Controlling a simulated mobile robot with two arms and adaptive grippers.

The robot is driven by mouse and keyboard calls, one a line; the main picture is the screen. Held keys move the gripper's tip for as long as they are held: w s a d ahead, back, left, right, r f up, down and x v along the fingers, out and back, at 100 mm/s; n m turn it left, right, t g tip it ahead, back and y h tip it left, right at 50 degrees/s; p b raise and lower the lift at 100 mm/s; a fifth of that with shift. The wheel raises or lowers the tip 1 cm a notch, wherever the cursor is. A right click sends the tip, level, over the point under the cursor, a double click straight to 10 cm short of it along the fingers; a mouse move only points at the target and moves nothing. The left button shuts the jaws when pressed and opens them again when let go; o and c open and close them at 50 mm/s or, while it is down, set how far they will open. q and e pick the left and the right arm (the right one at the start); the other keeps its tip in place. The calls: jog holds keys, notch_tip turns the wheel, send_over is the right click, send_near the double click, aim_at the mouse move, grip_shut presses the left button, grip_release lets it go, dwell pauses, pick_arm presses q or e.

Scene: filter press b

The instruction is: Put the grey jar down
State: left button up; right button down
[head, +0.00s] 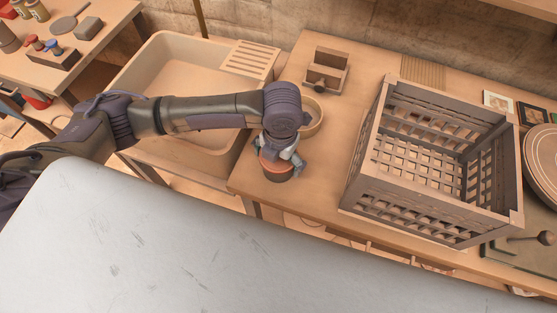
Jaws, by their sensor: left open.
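The grey jar (276,175) is at the front left part of the wooden worktop, close to its front edge. I see a reddish-orange band and a darker body below it; the rest is covered by my gripper. My left gripper (281,158) is directly above it, pointing down, with its open fingers around the jar's upper part. The jar looks upright and appears to stand on the worktop. I cannot tell whether the fingers touch it. My right gripper is not in view.
A round bowl (314,128) is just behind my left gripper. A small wooden box-like holder (327,72) stands farther back. A large slatted crate (402,205) is to the right, with bare worktop (325,180) before it. A sink (135,78) is to the left.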

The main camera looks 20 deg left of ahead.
pick_arm(q)
jog(key=shift+c, duration=0.3)
jog(key=c, duration=0.9)
notch_tip(320, 180, up, 10)
jog(key=shift+d+f+b, duration=0.1)
jog(key=shift+f+b, duration=0.1)
jog(key=shift+b, duration=0.3)
jog(key=shift+r, duration=0.25)
